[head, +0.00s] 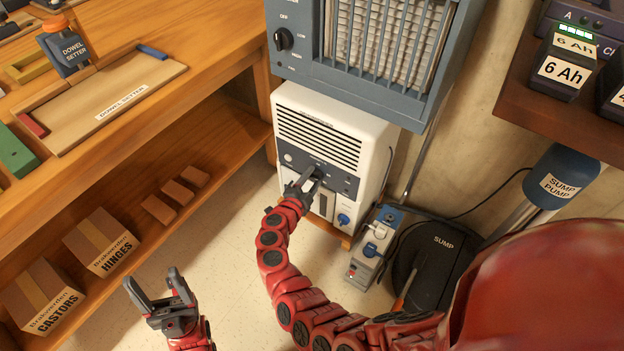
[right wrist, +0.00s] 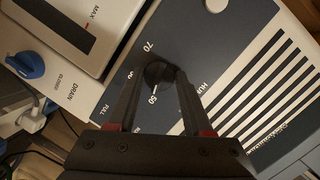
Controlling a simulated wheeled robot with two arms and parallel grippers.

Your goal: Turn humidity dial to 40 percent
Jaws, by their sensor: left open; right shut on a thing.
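A light pointer mark on the dial appears to point at or close to the 50. My right gripper (head: 312,174) reaches the panel and is shut on the dial; its fingers lie on both sides of the knob in the right wrist view (right wrist: 160,82). Other scale numbers are partly hidden by the fingers. My left gripper (head: 151,281) is open and empty above the floor.
The heater (head: 283,62) hangs just above the dehumidifier. A blue drain knob (head: 343,219) is low on the dehumidifier. A switched outlet box (head: 366,265) and the sump lid (head: 436,262) are to its right. The wooden workbench (head: 190,75) stands at left.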

